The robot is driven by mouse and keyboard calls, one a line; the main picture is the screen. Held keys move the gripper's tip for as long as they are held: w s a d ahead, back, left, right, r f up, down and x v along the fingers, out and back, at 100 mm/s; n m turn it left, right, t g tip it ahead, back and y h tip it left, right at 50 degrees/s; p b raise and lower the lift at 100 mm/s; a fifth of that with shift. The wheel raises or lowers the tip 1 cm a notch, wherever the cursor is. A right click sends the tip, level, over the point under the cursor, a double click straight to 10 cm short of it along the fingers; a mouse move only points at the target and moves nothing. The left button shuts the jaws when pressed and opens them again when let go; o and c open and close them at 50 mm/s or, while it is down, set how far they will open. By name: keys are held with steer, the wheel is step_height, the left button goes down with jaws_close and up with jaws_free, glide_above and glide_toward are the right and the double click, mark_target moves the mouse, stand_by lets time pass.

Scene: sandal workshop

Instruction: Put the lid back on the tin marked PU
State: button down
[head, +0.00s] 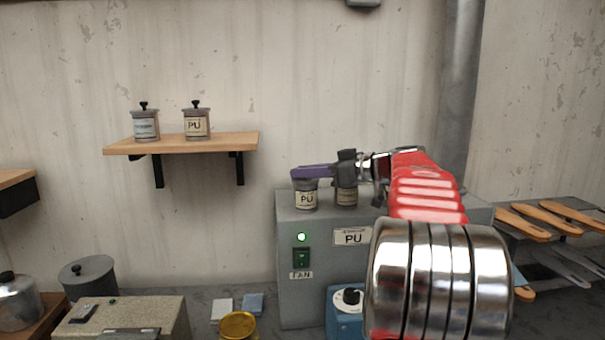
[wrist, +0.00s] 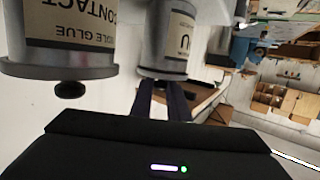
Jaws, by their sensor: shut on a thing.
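The tin marked PU (head: 306,200) stands upright on top of the grey cabinet. It also shows upside down in the wrist view (wrist: 173,40), with only the U of its label readable. My gripper (head: 300,172) reaches in from the right, with its purple fingers directly above this tin.
A CONTACT glue tin (head: 347,198) stands close on the right, below my gripper body; its black-knobbed lid shows in the wrist view (wrist: 70,72). Another PU tin (head: 196,125) and a lidded tin (head: 145,127) stand on the wall shelf (head: 205,147). The cabinet (head: 330,290) carries a PU plate.

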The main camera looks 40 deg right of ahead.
steer(key=c, duration=1.6)
jaws_free()
steer(key=shift+o, duration=0.3)
steer(key=o, duration=0.4)
steer(key=shift+s+r, duration=0.1)
steer(key=shift+r, duration=0.05)
steer(key=shift+r, duration=3.35)
steer(key=shift+c, duration=0.2)
